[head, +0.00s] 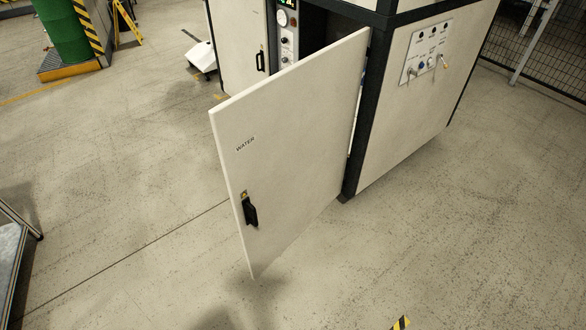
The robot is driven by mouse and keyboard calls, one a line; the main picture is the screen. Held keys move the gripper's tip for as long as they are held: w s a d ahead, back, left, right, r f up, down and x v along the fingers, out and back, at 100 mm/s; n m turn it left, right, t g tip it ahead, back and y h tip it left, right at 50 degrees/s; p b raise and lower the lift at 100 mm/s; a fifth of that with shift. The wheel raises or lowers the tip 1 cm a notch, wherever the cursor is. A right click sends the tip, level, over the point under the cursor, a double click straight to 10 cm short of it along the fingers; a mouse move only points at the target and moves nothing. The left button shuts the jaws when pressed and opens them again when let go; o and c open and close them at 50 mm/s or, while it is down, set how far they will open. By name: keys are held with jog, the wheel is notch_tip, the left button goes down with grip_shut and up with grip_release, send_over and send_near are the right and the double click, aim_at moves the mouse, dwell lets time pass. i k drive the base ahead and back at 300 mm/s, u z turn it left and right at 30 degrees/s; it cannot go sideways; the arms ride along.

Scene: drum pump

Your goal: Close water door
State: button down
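The water door (300,150) is a cream panel labelled WATER, standing wide open from the cabinet (415,120). It is hinged on its right side at the dark corner post, and its free edge points toward the lower left. A black handle (250,212) sits low near the free edge. The cabinet opening behind the door is partly visible, dark inside. My gripper is not in this view.
A second cabinet door (235,50) with a black handle stands left of the opening, by a gauge panel (286,35). A switch panel (426,52) is on the cabinet side. A green drum (62,30) stands at the upper left. The floor around the door is clear.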

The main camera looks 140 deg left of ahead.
aim_at(283, 142)
jog(key=u, duration=4.2)
jog(key=i, duration=0.95)
jog(key=u, duration=0.1)
